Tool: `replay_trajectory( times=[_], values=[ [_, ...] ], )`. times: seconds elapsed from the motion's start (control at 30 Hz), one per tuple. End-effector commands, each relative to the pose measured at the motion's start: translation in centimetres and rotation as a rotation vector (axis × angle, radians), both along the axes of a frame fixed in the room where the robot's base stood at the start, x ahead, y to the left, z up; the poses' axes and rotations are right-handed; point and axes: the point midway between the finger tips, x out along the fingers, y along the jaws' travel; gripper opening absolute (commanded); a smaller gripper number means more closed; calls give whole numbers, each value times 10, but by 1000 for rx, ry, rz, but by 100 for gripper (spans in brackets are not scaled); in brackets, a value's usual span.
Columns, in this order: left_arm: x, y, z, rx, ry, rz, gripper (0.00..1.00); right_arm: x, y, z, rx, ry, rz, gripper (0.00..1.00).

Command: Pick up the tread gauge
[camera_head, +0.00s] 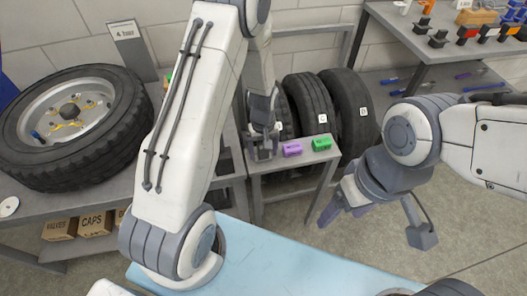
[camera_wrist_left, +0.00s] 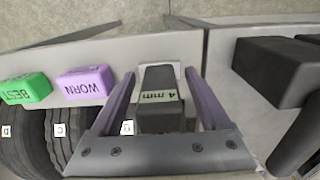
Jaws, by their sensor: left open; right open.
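A dark grey block with a pale label reading "4 mm", which looks like the tread gauge (camera_wrist_left: 158,100), lies on the small grey table in the left wrist view. My left gripper (camera_wrist_left: 160,76) is open, with one purple-grey finger on each side of it. I cannot tell whether the fingers touch it. In the head view my left gripper (camera_head: 263,150) points down over the left end of the small table and largely hides the gauge. My right gripper (camera_head: 342,213) is open and empty, above the floor at the right.
A purple WORN block (camera_head: 292,149) and a green BEST block (camera_head: 321,144) sit on the small table (camera_head: 272,164). Several tyres (camera_head: 352,100) stand behind it. A wheel (camera_head: 70,125) lies on the left bench. A dark box (camera_wrist_left: 275,70) is right of my left gripper in the wrist view.

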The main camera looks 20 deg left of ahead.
Motion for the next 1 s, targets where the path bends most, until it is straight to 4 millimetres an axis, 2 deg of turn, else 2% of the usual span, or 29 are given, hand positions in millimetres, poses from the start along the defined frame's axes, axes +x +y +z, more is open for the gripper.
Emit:
replay_trajectory(
  times=[0.13,0.17,0.3,0.37,0.77,0.87,1.0],
  values=[
    [0,0,0,0,-1,0,80,0,0,0,0,0,0,75],
    [0,0,0,1,-1,0,76,0,0,0,0,0,0,75],
    [0,0,0,0,0,0,23,0,0,0,0,0,0,75],
    [0,0,1,0,0,0,0,0,0,0,0,0,0,75],
    [1,0,7,0,-2,0,0,0,0,0,0,0,0,75],
    [1,0,17,1,-4,0,0,0,0,0,0,0,0,75],
    [2,0,42,1,-8,0,0,0,0,0,0,0,0,75]
  ],
)
